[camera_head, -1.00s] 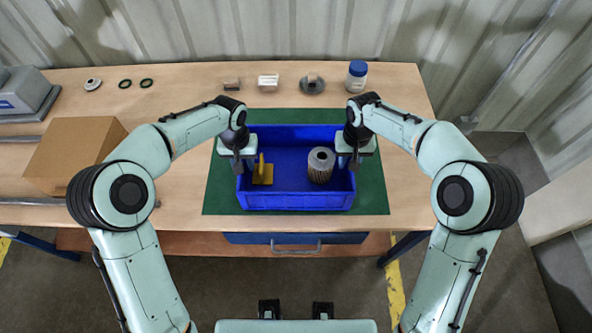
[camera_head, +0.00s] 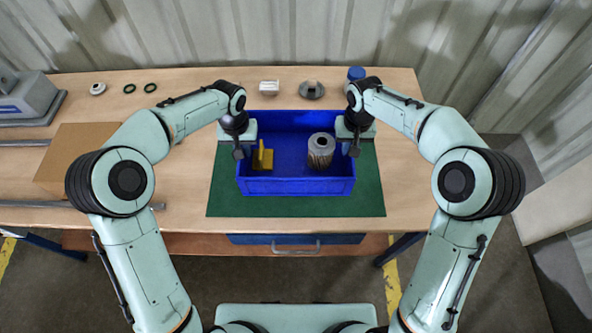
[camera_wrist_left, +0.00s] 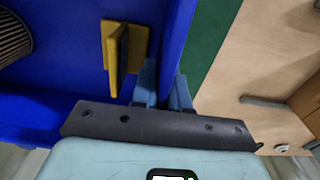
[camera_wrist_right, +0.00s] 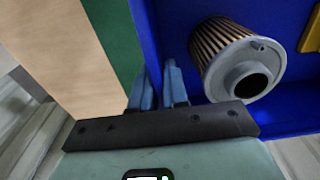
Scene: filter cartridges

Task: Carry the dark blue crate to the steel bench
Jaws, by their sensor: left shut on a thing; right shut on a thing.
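The dark blue crate (camera_head: 297,187) is upright above the green mat, and a strip of mat shows in front of it. It holds a yellow angled piece (camera_head: 262,158) at left and a pleated filter cartridge (camera_head: 320,152) at right. My left gripper (camera_head: 239,150) is shut on the crate's left wall; its fingers straddle that wall in the left wrist view (camera_wrist_left: 163,88). My right gripper (camera_head: 354,149) is shut on the right wall, also seen in the right wrist view (camera_wrist_right: 158,88). I see no steel bench that I can make out.
The wooden workbench (camera_head: 180,222) carries the green mat (camera_head: 300,207). A cardboard box (camera_head: 75,150) and a grey machine (camera_head: 30,98) stand at left. Black rings (camera_head: 150,87), a white block (camera_head: 269,87), a grey disc (camera_head: 312,90) and a blue-lidded jar (camera_head: 356,73) line the back.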

